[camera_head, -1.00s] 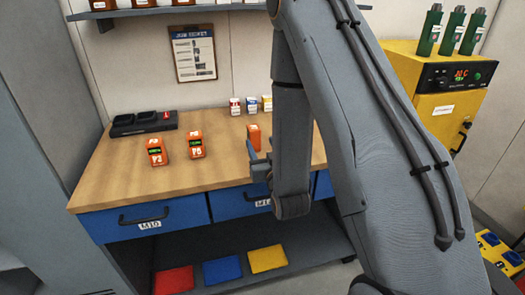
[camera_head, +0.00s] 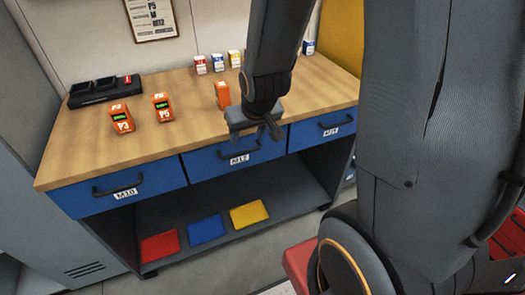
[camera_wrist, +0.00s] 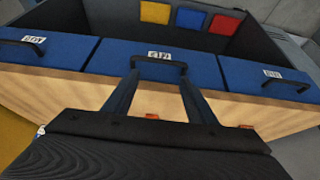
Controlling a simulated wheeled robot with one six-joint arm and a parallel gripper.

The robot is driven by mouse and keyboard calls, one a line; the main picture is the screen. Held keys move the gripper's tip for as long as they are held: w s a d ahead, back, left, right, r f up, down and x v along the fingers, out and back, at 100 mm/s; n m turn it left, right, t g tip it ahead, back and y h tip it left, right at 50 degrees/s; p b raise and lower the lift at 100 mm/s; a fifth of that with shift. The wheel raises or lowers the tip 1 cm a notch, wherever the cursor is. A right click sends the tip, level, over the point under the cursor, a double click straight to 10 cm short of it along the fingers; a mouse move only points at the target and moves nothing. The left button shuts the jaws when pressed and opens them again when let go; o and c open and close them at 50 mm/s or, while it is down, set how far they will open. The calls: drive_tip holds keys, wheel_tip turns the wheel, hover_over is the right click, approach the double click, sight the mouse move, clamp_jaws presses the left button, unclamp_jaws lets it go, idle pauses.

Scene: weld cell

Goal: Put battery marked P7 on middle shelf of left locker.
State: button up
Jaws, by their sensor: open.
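Three orange batteries stand on the wooden bench top. The left one (camera_head: 121,118) reads P3 and the middle one (camera_head: 162,107) reads P5. The third battery (camera_head: 222,95) stands further right; I cannot read its marking. My gripper (camera_head: 270,130) is open and empty, at the bench's front edge above the middle drawer, right of and nearer than the third battery. In the wrist view its fingers (camera_wrist: 160,88) are spread over the bench edge and drawer handle. Small orange pieces (camera_wrist: 152,116) show beyond the palm. A grey locker side (camera_head: 40,215) is at the left; its shelves are hidden.
The bench (camera_head: 90,150) has blue drawers (camera_head: 235,155) with protruding handles. A black charger tray (camera_head: 100,92) and several small boxes (camera_head: 201,64) stand at its back. Red, blue and yellow pads lie on the lower shelf (camera_head: 190,250). The front left bench top is clear.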

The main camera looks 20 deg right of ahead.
sight(224, 90)
drive_tip(key=shift+o, duration=0.5)
drive_tip(key=s+r+g, duration=0.2)
drive_tip(key=s+g, duration=0.1)
drive_tip(key=s, duration=0.7)
drive_tip(key=shift+r+g, duration=0.4)
drive_tip(key=w+f+t+b, duration=0.1)
drive_tip(key=w+t, duration=0.2)
drive_tip(key=w, duration=0.5)
drive_tip(key=w+f+t+b, duration=0.1)
drive_tip(key=w+t, duration=0.3)
drive_tip(key=w, duration=0.4)
drive_tip(key=w+f+t+b, duration=0.2)
drive_tip(key=w+t, duration=0.1)
drive_tip(key=w, duration=0.5)
drive_tip(key=shift+t, duration=0.4)
drive_tip(key=w+r+t, duration=0.1)
drive_tip(key=t, duration=0.1)
drive_tip(key=w+t+b, duration=0.1)
drive_tip(key=w, duration=0.1)
drive_tip(key=shift+r+t, duration=0.4)
drive_tip(key=shift+w+r+t+b, duration=0.2)
drive_tip(key=shift+r+t+b, duration=0.2)
drive_tip(key=shift+r+t, duration=0.4)
drive_tip(key=shift+w, duration=0.3)
drive_tip(key=shift+w+p, duration=1.4)
drive_tip(key=shift+w, duration=2.15)
drive_tip(key=c, duration=1.2)
clamp_jaws()
